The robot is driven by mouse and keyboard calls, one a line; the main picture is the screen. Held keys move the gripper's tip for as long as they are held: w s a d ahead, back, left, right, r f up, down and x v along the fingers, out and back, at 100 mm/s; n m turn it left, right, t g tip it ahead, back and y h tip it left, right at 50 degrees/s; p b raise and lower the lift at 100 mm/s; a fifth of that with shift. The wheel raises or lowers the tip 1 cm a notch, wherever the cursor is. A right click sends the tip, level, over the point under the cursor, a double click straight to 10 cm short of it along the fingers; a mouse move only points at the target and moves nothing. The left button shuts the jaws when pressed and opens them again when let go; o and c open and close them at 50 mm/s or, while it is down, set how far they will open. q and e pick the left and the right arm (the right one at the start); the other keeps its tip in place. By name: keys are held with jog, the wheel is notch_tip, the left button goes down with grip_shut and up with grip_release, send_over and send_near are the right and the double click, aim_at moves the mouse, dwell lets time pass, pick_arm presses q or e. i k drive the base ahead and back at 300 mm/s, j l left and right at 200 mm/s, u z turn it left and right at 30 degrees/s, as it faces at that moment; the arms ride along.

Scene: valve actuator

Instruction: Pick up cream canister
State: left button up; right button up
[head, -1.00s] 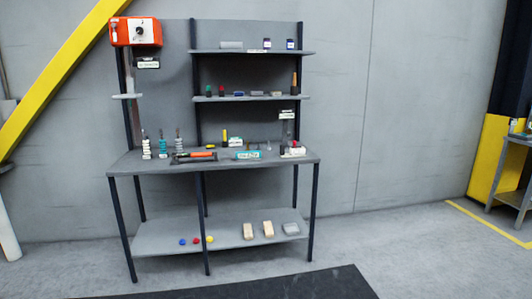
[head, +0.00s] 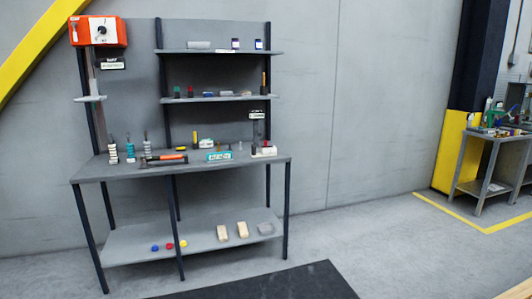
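I cannot make out a clear cream canister in the head view. Two beige, block-like items (head: 222,233) and (head: 242,230) lie on the lower shelf of the workbench (head: 130,173), too small to identify. White and grey stacked pieces (head: 113,152) stand at the left of the worktop. Neither of my grippers is in view.
A dark mat (head: 270,285) lies before the bench. At the right, a grey table (head: 480,165) holds several small items inside yellow floor lines (head: 505,226). An orange box (head: 98,31) hangs upper left. A light brown edge (head: 515,294) shows lower right. Floor between is clear.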

aim_at(271, 151)
jog(key=i+j+u, duration=0.25)
jog(key=i, duration=0.5)
jog(key=i+u, duration=0.25)
jog(key=i, duration=0.55)
